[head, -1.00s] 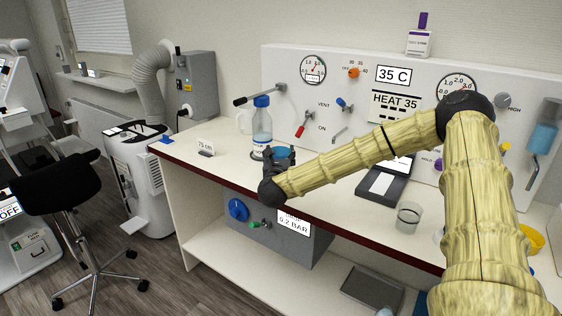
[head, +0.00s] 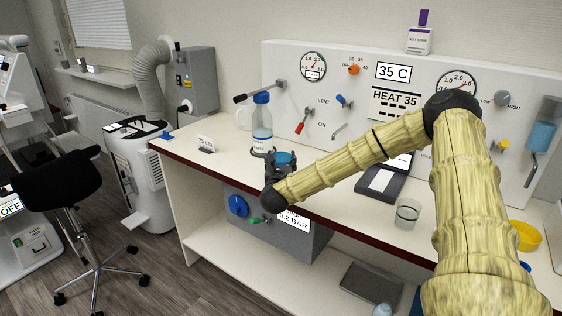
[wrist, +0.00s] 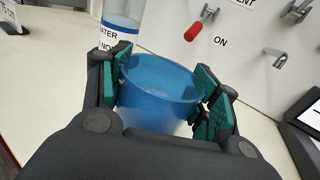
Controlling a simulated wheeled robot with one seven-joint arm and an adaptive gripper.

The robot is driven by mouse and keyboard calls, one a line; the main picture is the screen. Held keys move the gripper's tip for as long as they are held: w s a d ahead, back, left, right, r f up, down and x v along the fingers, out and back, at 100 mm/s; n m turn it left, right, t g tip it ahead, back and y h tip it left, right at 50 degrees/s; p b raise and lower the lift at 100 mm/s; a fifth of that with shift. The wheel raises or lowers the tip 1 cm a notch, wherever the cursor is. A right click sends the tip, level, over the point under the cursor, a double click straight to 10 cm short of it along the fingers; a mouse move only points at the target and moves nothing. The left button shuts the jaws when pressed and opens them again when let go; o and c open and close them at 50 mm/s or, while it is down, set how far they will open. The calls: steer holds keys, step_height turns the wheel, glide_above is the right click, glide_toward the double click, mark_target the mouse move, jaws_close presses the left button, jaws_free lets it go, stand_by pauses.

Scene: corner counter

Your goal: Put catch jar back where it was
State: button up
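The catch jar (wrist: 158,85), with a blue upper part and a paler lower part, is between the fingers of my gripper (wrist: 163,90) in the wrist view. In the head view its blue top (head: 284,158) shows within my gripper (head: 276,161), near the front edge of the counter. The fingers are spread around the jar, and a small gap shows at its right side. The jar looks upright. Its base is hidden, so I cannot tell whether it rests on the counter.
A blue-capped water bottle (head: 262,122) stands just behind the jar. A 75 cm sign (head: 206,144) is to the left. A glass beaker (head: 407,215) and dark scale (head: 384,183) are to the right. Panel levers, including a red one (head: 300,127), project behind.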

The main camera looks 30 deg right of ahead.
steer(key=o, duration=0.3)
steer(key=shift+r, duration=0.15)
